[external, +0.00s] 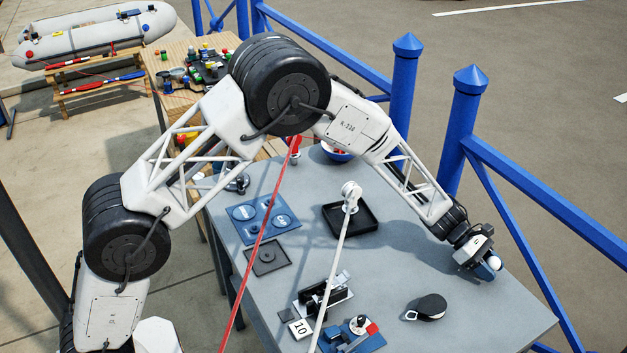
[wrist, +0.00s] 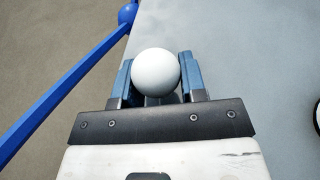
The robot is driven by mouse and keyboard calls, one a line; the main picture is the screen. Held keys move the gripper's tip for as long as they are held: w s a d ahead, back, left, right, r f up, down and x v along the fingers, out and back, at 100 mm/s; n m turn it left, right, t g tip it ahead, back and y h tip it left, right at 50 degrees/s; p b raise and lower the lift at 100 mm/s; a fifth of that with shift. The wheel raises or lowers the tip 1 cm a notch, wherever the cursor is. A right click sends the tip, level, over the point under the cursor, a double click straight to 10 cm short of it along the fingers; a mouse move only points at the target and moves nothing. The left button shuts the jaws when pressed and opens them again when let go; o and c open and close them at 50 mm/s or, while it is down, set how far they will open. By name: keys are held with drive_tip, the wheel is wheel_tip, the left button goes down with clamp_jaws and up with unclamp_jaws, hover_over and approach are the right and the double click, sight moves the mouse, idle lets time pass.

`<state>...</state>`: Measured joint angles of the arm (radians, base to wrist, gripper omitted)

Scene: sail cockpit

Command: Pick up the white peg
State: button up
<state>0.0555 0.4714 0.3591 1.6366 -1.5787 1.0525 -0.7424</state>
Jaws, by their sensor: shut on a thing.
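The white peg shows as a round white ball-like top (wrist: 155,73) between the two blue fingers of my gripper (wrist: 158,84) in the wrist view. The fingers are shut on it, one on each side. The lower part of the peg is hidden by its top and the gripper. In the external view my gripper (external: 489,267) is at the right edge of the grey table, with the white peg (external: 494,263) at its tip. I cannot tell whether the peg touches the table.
The grey table (external: 440,285) holds a black pulley block (external: 427,307), a black square tray (external: 351,217), a blue plate (external: 262,219) and black hardware (external: 323,295). A red rope (external: 259,240) and a white rope (external: 338,255) cross it. A blue railing (external: 545,203) runs close beyond the right edge.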

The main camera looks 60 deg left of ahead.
drive_tip(key=shift+r, duration=0.5)
drive_tip(key=shift+s+r, duration=0.2)
drive_tip(key=shift+r, duration=0.7)
drive_tip(key=s+a, duration=0.1)
drive_tip(key=s, duration=0.4)
drive_tip(key=s+a+r, duration=0.1)
drive_tip(key=s, duration=0.4)
drive_tip(key=s+a, duration=0.1)
drive_tip(key=s, duration=0.4)
drive_tip(key=shift+a+r, duration=0.2)
drive_tip(key=shift+s, duration=0.15)
drive_tip(key=shift+s, duration=0.15)
